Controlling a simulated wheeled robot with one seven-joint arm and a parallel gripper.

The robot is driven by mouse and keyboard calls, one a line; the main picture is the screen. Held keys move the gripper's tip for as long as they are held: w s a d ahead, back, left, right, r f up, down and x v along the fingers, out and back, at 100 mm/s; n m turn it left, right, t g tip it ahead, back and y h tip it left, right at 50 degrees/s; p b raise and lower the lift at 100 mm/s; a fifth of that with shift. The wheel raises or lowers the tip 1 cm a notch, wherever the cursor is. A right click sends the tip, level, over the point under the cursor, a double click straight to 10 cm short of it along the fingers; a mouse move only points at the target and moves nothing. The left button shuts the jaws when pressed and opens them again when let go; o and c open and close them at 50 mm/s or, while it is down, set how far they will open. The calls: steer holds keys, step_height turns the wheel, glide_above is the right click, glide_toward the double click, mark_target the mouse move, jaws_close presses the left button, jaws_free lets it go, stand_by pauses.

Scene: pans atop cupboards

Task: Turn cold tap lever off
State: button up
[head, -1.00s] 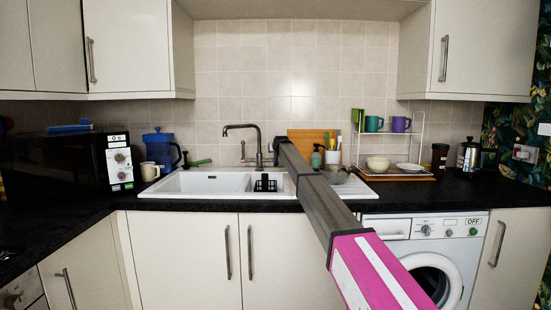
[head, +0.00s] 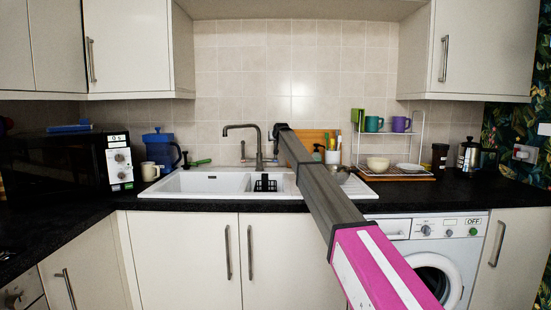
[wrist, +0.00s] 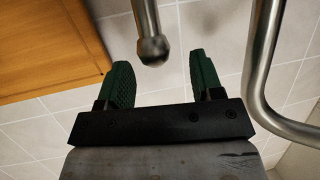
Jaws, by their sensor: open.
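The grey metal tap (head: 258,148) stands at the back of the white sink in the head view, its spout curving left. A side lever (head: 243,150) stands upright at its left. In the wrist view a metal rod with a rounded end (wrist: 152,50), seemingly the right-hand tap lever, reaches between my gripper's green fingers. My gripper (wrist: 160,60) is open, with a finger on either side of the rod end and gaps showing. A bent metal tap pipe (wrist: 265,70) passes right of the fingers. In the head view my arm's far end hides the fingers.
The white sink (head: 205,183) has a black rack (head: 265,184) in it. A wooden board (head: 308,137) leans behind my arm, also in the wrist view (wrist: 50,40). A soap bottle (head: 317,153) and a dish rack (head: 395,173) stand to the right.

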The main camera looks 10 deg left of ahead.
steer(key=shift+r, duration=0.75)
steer(key=shift+v, duration=2.5)
